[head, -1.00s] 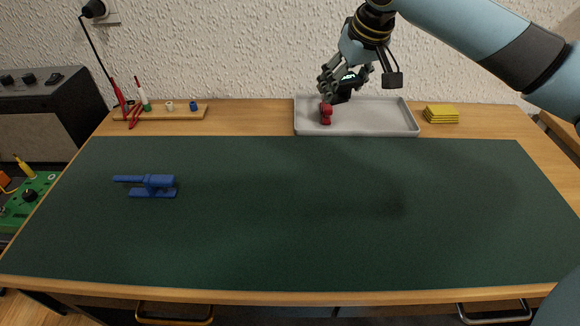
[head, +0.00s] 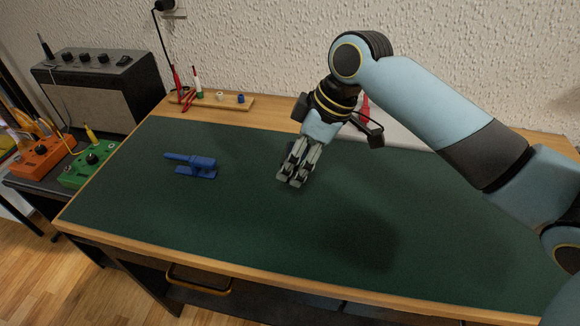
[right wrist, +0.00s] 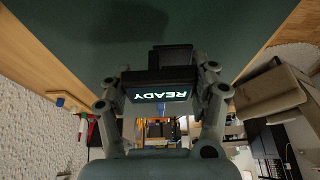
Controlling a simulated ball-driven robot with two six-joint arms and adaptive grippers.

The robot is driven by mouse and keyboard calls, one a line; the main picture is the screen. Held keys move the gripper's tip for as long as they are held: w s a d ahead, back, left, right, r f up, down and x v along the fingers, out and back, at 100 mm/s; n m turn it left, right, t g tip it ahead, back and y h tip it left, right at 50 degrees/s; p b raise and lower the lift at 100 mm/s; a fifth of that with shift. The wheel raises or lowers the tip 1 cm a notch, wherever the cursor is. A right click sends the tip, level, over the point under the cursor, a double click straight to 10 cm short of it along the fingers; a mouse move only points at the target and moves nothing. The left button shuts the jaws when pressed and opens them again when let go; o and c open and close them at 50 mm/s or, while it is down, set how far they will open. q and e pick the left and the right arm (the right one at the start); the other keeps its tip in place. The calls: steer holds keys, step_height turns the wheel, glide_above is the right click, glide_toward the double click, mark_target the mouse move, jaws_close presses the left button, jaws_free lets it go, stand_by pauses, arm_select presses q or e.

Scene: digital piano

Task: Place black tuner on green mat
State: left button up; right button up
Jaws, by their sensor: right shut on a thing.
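My right gripper (head: 290,183) is shut on the black tuner, low over the green mat (head: 230,225). In the right wrist view the black tuner (right wrist: 158,60) sits between the fingers, its lit display reading READY upside down. In the head view the tuner is mostly hidden by the fingers. I cannot tell whether it touches the mat. My left gripper is not in view.
A blue clamp-like tool (head: 195,168) lies on the mat to the left of the gripper. Behind my arm are a grey tray (head: 400,136) and a red object (head: 365,108). A wooden rack (head: 218,103) with tools stands at the back left. The front of the mat is clear.

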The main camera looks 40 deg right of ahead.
mark_target(279, 183)
steer(key=w+f, duration=0.1)
steer(key=w, duration=0.1)
steer(key=shift+w+a+f, duration=0.3)
steer(key=shift+w+f, duration=0.05)
steer(key=shift+f, duration=0.05)
step_height(279, 183, down, 4)
steer(key=shift+r+b, duration=0.1)
steer(key=shift+b, duration=0.35)
steer(key=o, duration=1.2)
steer(key=p+v, duration=0.2)
steer(key=v, duration=1)
